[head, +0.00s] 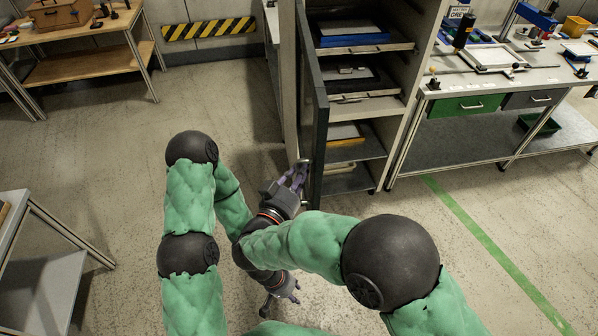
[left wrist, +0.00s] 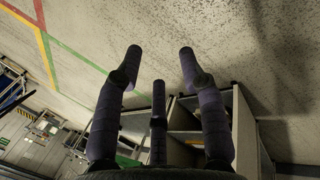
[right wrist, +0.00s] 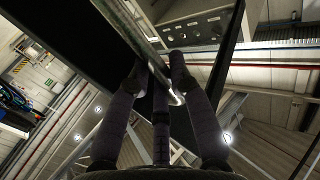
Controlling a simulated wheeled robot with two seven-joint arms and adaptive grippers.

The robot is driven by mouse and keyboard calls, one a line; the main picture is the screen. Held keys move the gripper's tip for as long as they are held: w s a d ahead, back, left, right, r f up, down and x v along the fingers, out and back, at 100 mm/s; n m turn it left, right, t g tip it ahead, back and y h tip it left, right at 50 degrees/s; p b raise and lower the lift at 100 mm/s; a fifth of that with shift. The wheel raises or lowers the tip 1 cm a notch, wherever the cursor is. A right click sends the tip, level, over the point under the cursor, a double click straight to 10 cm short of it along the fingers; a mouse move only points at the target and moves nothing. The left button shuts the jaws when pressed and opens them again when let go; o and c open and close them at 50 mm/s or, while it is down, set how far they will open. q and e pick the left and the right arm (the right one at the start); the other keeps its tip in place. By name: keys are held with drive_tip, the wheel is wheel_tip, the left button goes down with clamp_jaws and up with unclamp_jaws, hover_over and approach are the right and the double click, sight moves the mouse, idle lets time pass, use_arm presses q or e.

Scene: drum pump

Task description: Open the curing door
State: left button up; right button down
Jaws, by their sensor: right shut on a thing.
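The curing door (head: 313,105) is a dark-framed panel on the left side of a tall cabinet. It stands swung open, edge-on towards me, with the shelves in view. My right gripper (head: 299,176) is at the door's near edge, shut on the door handle. In the right wrist view the handle (right wrist: 143,35) is a metal bar running between the fingers of my right gripper (right wrist: 159,75), against the dark door. My left gripper (head: 291,291) hangs lower, away from the door. In the left wrist view its fingers (left wrist: 160,55) are spread and empty.
The cabinet's shelves (head: 352,98) hold several trays and frames. A workbench with a green drawer (head: 467,106) stands to the right. A wooden bench (head: 85,62) is at the back left, and a grey table (head: 42,285) at the lower left. The floor left of the door is clear.

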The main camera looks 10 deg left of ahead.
drive_tip(key=c, duration=1.1)
unclamp_jaws()
